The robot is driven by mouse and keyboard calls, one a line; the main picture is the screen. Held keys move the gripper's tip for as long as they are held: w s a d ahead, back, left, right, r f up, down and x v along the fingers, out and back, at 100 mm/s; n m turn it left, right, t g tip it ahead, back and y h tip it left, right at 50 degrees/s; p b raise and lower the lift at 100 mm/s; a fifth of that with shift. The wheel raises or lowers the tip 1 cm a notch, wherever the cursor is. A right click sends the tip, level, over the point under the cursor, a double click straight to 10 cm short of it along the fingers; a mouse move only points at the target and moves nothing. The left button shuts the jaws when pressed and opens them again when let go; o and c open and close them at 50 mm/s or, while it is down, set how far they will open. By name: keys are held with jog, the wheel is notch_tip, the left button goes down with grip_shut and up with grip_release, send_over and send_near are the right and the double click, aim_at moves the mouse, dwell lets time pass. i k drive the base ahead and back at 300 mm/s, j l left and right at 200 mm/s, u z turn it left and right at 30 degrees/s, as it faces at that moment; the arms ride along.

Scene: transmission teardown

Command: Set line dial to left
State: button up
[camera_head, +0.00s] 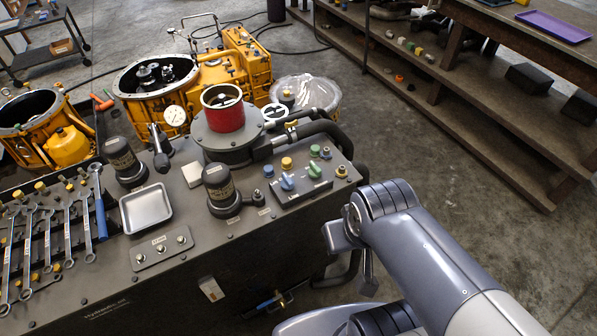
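I cannot tell which control is the line dial, since the labels are too small to read. A dark control box (302,193) on the bench top carries a blue knob (287,182), a green knob (314,170) and several small yellow, green and blue caps. A black domed unit (219,186) with a label and a short base stands left of this box. A similar black domed unit (122,157) stands further left. My gripper (352,250) hangs at the end of my arm, right of the bench and apart from the controls.
A plate with three toggles (162,247), a metal tray (146,208) and several wrenches (66,230) lie on the left of the bench. A red cylinder (223,110) and thick black hoses (318,130) stand behind the control box. Open floor (440,150) lies to the right.

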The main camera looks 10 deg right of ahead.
aim_at(287, 184)
jog(key=i+l+u, duration=0.15)
jog(key=u, duration=0.2)
jog(key=i+l+u, duration=0.15)
jog(key=u, duration=0.2)
